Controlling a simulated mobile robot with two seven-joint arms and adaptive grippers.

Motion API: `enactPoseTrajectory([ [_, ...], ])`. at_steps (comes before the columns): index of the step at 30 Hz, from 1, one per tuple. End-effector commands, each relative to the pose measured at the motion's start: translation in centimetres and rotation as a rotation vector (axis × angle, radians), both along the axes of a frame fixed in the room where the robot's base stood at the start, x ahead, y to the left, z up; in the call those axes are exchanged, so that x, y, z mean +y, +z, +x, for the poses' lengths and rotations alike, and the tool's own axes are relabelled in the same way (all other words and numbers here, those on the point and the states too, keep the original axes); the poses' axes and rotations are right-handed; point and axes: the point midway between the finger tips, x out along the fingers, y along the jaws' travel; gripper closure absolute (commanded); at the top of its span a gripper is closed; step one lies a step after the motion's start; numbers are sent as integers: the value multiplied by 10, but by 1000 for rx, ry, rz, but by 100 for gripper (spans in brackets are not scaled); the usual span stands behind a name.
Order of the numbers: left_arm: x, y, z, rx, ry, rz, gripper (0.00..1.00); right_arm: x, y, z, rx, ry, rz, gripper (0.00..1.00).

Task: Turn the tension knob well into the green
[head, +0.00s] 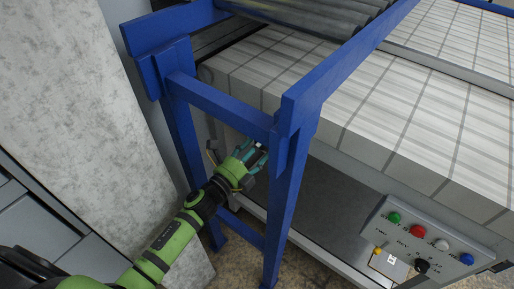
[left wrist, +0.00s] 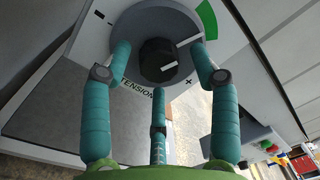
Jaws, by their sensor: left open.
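The black tension knob (left wrist: 156,56) sits on a round grey dial (left wrist: 125,22) in the left wrist view. A short white mark lies on the knob's lower right, and another white mark points up and right beside it. The green band (left wrist: 207,20) curves along the dial's upper right edge; the second mark stops short of it. The label reads TENSION, with minus at left and plus at right. My left gripper (left wrist: 158,66) is open, its three teal fingers spread around the knob; contact cannot be told. In the head view my left gripper (head: 257,158) reaches behind a blue post.
A blue frame (head: 289,180) stands close to my left gripper. A light wall (head: 65,110) is at left. A control panel (head: 410,235) with coloured buttons is at lower right, beneath the striped white boards (head: 415,125).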

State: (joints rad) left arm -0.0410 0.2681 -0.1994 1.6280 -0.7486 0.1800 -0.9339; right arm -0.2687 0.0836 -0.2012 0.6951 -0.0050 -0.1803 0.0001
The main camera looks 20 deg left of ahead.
Motion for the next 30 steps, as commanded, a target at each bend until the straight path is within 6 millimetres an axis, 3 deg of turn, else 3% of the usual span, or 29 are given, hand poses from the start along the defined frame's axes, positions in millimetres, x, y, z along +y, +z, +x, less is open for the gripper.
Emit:
enactPoseTrajectory([
  [15,24,-4,-65,0,-1,0,39,-3,0,0,0,0,-4,60],
  [30,25,-4,-69,-1,-2,0,39,-4,0,0,0,0,-4,60],
])
